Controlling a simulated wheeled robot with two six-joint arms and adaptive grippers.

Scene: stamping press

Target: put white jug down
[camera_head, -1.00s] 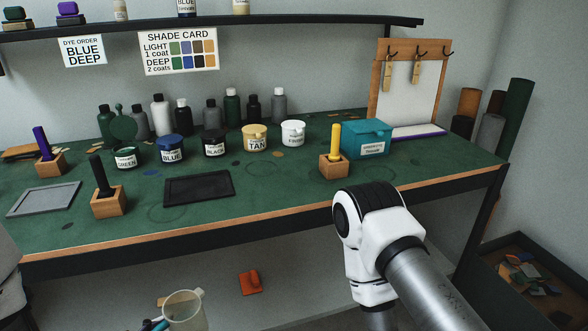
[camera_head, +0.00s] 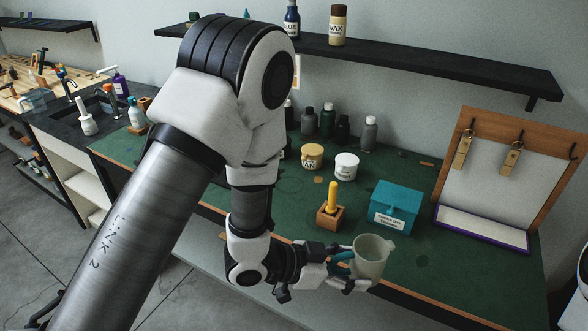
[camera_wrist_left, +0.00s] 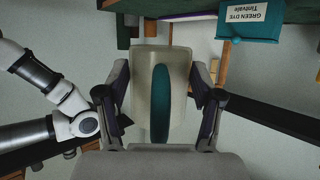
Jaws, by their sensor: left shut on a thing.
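The white jug (camera_head: 373,256) is pale and translucent with a teal handle. In the head view it appears upright near the front edge of the green-topped bench (camera_head: 420,262), in front of the teal box. My left gripper (camera_head: 343,268) is shut on the jug at its handle side. In the left wrist view the jug (camera_wrist_left: 178,75) is between the two fingers, with the teal handle (camera_wrist_left: 160,105) facing the camera. Whether its base touches the bench is not clear. My right gripper is not in view; part of my other arm shows in the left wrist view.
A teal dye box (camera_head: 395,207) stands behind the jug. A yellow-handled stamp in a wooden block (camera_head: 331,213) is to its left. A hook board (camera_head: 505,175) stands at right. Tan (camera_head: 312,157) and white (camera_head: 346,166) tubs stand farther back. Bench surface right of the jug is clear.

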